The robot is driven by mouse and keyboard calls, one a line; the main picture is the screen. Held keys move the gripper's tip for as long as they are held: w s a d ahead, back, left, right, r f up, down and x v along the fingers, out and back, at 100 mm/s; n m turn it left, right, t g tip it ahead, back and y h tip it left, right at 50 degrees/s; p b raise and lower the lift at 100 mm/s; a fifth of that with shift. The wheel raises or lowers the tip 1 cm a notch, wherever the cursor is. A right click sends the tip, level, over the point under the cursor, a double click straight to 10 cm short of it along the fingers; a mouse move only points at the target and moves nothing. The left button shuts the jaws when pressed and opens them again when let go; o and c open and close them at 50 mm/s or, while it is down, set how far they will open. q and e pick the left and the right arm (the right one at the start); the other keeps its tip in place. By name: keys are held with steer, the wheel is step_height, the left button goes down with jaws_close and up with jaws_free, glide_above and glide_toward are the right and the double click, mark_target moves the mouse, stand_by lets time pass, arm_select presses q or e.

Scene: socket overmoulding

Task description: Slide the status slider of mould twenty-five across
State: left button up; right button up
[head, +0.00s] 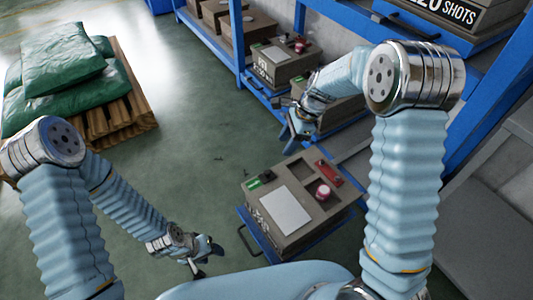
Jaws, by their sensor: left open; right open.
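A grey-brown mould (300,242) sits on a blue trolley (262,240) in the lower middle of the head view. Its top carries a small green and black strip (259,181), which looks like a slider, a blank white plate (285,211), a red bar (328,173) and a round red-and-white knob (322,192). Lettering on its side is too steep to read, so I cannot tell its number. My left gripper (205,262) is open and empty, low to the left of the mould. My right gripper (297,130) is open and empty, above and beyond the mould's far edge.
A blue rack (237,62) holds more moulds (287,68), one with a green tab and red knob. A mould marked "SHOTS" (455,14) stands at upper right. Green sacks (62,60) lie on a wooden pallet (130,100). The green floor (190,120) between is clear.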

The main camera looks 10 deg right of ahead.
mark_target(267, 172)
steer(key=b+x, duration=0.1)
steer(key=x, duration=1.2)
steer(key=shift+a+f, duration=0.15)
steer(key=shift+f, duration=0.1)
steer(key=shift+c, duration=0.4)
jaws_close()
